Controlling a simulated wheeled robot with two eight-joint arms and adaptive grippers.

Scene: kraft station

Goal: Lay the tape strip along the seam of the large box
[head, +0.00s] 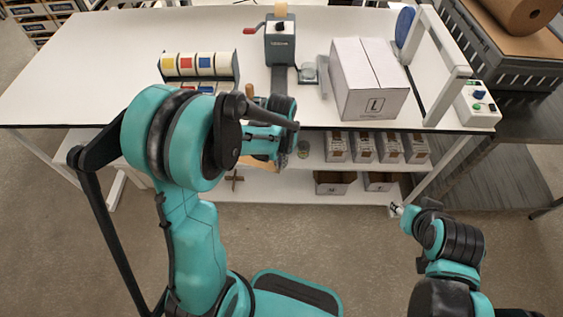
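The large box (368,98) stands on the white table, right of centre, marked "L" on its front. Its top is closed, and a dark seam runs from front to back across it. A grey tape dispenser (280,42) with a red-knobbed crank stands to its left. I cannot make out a separate tape strip. My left gripper (278,108) is at the table's front edge, below the dispenser and left of the box; my own arm partly hides it, and its fingers are unclear. My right gripper (397,210) is low, in front of the table; its fingers are too small to judge.
A rack of coloured-label rolls (200,68) stands left of the dispenser. A white frame (437,70) and a button panel (478,104) stand right of the box. The table's left part (90,75) is clear.

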